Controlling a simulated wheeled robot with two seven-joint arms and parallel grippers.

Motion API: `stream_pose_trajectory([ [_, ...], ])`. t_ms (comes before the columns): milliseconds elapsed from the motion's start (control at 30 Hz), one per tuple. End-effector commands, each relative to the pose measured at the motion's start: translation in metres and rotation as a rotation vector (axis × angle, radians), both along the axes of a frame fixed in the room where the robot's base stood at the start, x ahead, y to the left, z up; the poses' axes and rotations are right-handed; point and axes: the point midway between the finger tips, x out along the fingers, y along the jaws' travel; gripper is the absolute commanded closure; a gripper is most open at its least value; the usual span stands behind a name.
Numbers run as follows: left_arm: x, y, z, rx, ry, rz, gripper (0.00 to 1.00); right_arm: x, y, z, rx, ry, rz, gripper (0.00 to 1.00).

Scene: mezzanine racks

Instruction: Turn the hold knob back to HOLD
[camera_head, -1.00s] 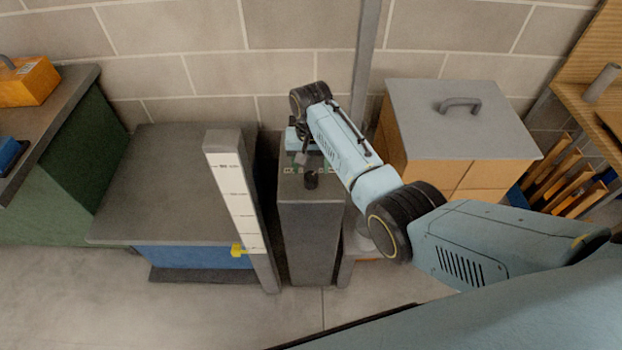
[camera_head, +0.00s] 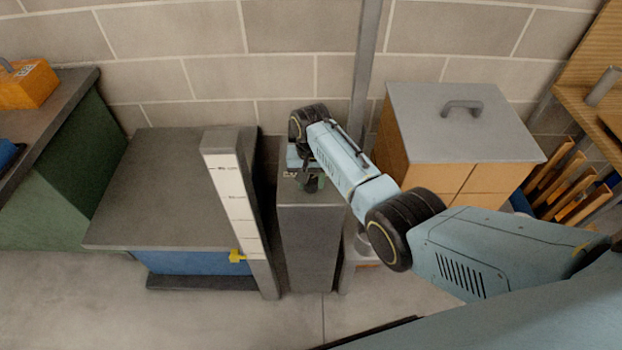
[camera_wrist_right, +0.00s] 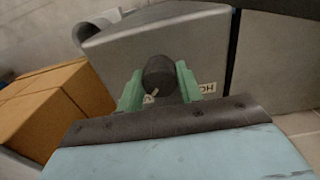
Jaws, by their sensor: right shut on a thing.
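The hold knob (camera_wrist_right: 159,72) is a dark round knob on top of the grey pedestal (camera_head: 308,240). In the right wrist view it sits between the two green fingers of my right gripper (camera_wrist_right: 158,82), which is shut on it. A white label (camera_wrist_right: 207,88) with partly readable letters, upside down, lies right of the fingers; another mark shows partly beside the knob. In the head view my right gripper (camera_head: 309,181) is at the pedestal top, and it and the wrist mostly hide the knob. The knob's pointing direction cannot be told. My left gripper is not in view.
A thin grey upright (camera_head: 363,80) and a grey-lidded box (camera_head: 425,130) stand to the right. A block wall (camera_head: 200,70) is behind.

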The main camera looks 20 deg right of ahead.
Motion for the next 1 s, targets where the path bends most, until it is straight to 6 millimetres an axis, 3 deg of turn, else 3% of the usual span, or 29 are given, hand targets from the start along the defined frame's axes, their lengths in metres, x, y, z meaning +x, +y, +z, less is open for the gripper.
stream_pose_trajectory([
  [467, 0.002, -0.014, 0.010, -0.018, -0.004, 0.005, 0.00, 0.000, 0.000, 0.002, -0.001, 0.002, 0.101, 0.87],
  [733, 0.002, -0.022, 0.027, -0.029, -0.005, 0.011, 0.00, 0.000, -0.001, 0.003, -0.001, 0.002, 0.318, 0.87],
  [1000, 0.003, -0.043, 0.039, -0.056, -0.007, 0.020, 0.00, 0.000, -0.001, 0.002, -0.002, 0.002, 0.575, 0.87],
])
